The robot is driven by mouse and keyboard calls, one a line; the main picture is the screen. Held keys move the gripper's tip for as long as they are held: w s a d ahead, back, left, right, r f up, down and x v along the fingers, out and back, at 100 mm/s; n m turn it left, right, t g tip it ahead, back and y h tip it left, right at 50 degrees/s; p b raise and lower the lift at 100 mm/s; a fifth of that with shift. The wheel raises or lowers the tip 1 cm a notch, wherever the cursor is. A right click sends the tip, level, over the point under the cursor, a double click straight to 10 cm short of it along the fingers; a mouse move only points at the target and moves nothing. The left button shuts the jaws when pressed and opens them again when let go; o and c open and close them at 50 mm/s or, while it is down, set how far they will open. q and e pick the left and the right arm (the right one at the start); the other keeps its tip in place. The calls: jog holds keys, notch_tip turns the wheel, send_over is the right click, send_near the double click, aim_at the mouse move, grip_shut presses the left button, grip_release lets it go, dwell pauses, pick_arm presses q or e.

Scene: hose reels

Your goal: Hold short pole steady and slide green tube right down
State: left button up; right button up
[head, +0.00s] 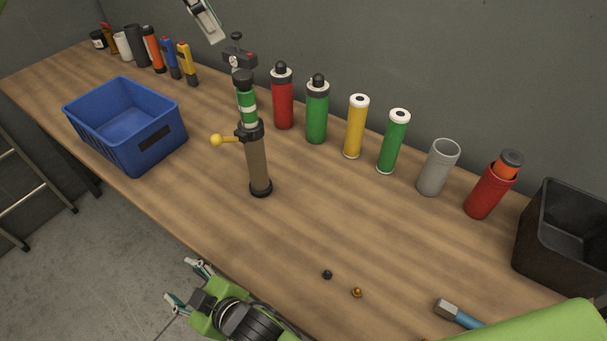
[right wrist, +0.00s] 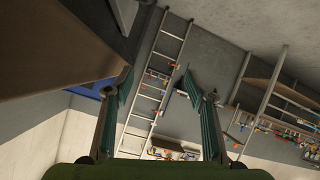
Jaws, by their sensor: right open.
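A short upright pole (head: 258,165) with a brown lower part and black foot stands on the wooden table. A green tube (head: 247,103) with pale bands sits at its upper end, under a black cap and above a black collar with a yellow-knobbed lever (head: 217,140). My right gripper (head: 184,284) is open and empty, off the table's front edge and below-left of the pole. Its spread fingers also show in the right wrist view (right wrist: 157,82).
A blue bin (head: 128,125) stands left of the pole. Red, green, yellow and grey cylinders (head: 317,112) line the table's back, by the wall. A black bin (head: 565,235) is at right. Two small knobs (head: 342,284) and a hammer (head: 459,314) lie near the front.

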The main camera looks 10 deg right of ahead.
aim_at(262, 152)
jog(key=w+d+r+n+t+y, duration=0.1)
jog(key=w+d+r+t+y, duration=0.15)
jog(key=r, duration=0.75)
jog(key=w+d+r+t+y, duration=0.1)
jog(key=w+d+r+y, duration=0.15)
jog(key=r, duration=0.75)
jog(key=w+d+r+n+t+y, duration=0.15)
jog(key=d+r, duration=0.25)
jog(key=r, duration=0.7)
jog(key=w+d+f+m+h, duration=0.2)
jog(key=d+f+m, duration=0.1)
jog(key=d+f, duration=0.55)
jog(key=w+d+f+m+h, duration=0.1)
jog(key=w+d+f+m, duration=0.4)
jog(key=d, duration=0.6)
jog(key=shift+n, duration=0.55)
jog(key=x, duration=0.4)
jog(key=a+f+x, duration=0.1)
jog(key=x, duration=0.3)
jog(key=s+x, duration=0.1)
jog(key=x, duration=0.3)
jog(key=shift+s+a+f, duration=0.15)
jog(key=shift+a+f, duration=0.1)
jog(key=shift+a, duration=0.05)
